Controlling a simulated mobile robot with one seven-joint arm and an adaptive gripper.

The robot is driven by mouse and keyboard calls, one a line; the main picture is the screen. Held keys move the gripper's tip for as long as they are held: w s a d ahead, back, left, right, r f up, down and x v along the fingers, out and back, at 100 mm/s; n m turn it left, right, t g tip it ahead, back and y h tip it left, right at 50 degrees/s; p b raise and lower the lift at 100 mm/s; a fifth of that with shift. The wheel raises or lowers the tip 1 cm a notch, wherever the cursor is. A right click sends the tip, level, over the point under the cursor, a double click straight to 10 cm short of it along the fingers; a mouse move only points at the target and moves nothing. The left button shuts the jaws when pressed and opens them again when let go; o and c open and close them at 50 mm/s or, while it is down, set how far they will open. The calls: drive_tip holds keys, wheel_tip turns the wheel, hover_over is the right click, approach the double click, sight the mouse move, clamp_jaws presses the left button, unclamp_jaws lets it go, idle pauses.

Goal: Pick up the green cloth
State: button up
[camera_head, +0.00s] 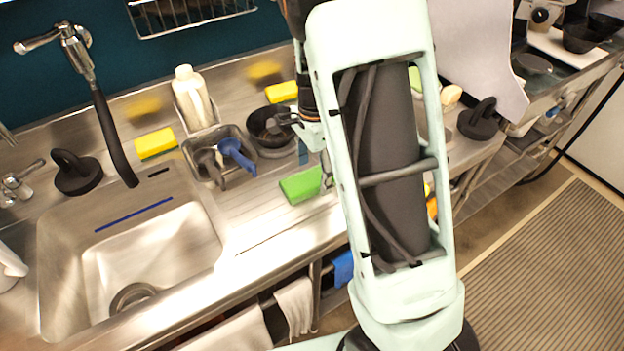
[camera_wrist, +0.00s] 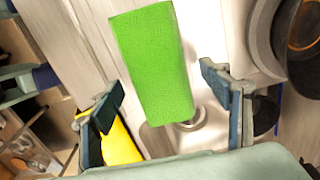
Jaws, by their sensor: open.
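The green cloth (camera_head: 301,185) lies on the steel counter to the right of the sink, near the front edge, and looks like a thick bright green block. In the wrist view the green cloth (camera_wrist: 155,62) is ahead of my gripper (camera_wrist: 168,108), roughly in line with the gap between the fingers. The fingers are spread apart and empty. In the head view my gripper (camera_head: 318,160) is just above and behind the cloth, partly hidden by my arm. I cannot tell its exact height over the cloth.
A dark pan (camera_head: 268,127) stands behind the cloth. A steel tray (camera_head: 238,178) holds blue and dark scoops. Yellow sponges (camera_head: 155,143) lie further back. The sink (camera_head: 150,255) is to the left. In the wrist view a yellow item (camera_wrist: 119,142) shows by the left finger.

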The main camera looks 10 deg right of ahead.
sight(314, 175)
drive_tip(key=shift+f, duration=0.2)
drive_tip(key=c, duration=1.2)
drive_tip(key=shift+r, duration=0.15)
drive_tip(key=shift+c, duration=0.2)
drive_tip(key=shift+r+p, duration=0.8)
drive_tip(key=shift+p, duration=0.1)
drive_tip(key=shift+r+p, duration=0.9)
drive_tip(key=shift+r, duration=0.05)
drive_tip(key=s+a+r+p, duration=0.6)
drive_tip(key=s+r, duration=0.3)
drive_tip(key=s, duration=0.3)
drive_tip(key=shift+s+a+r, duration=0.15)
drive_tip(key=shift+s+a, duration=0.05)
drive_tip(key=shift+a, duration=0.05)
